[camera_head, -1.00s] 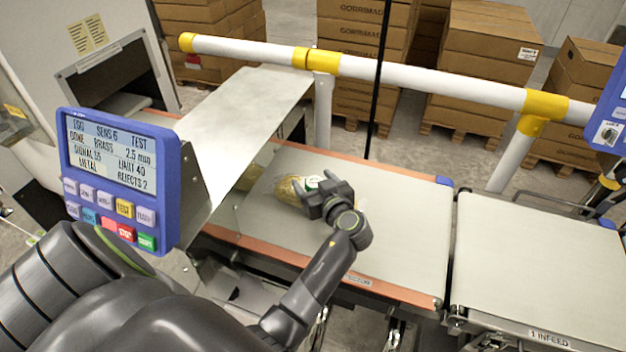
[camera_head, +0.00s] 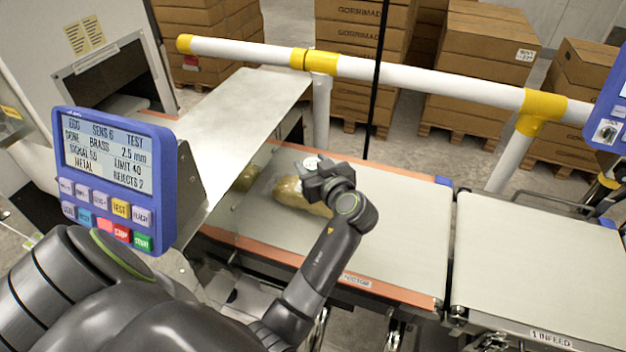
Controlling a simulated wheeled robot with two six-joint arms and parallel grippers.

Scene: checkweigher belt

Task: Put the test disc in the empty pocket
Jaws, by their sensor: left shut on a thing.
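A small round white disc (camera_head: 311,162), which I take to be the test disc, shows at the fingertips of my left gripper. My left gripper (camera_head: 314,178) is shut on it, above the belt (camera_head: 395,215). A golden-brown filled bag (camera_head: 290,192) lies on the belt below and left of the gripper, which partly hides it. Another golden-brown bag (camera_head: 247,178) lies further left, near the metal hood (camera_head: 235,115). No empty pocket can be made out. My right gripper is not in view.
A blue control panel with a screen (camera_head: 118,150) stands at the left. A white and yellow rail (camera_head: 430,80) runs behind the belt. The infeed belt (camera_head: 540,270) at the right is bare. Stacked cartons (camera_head: 480,75) stand behind the rail.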

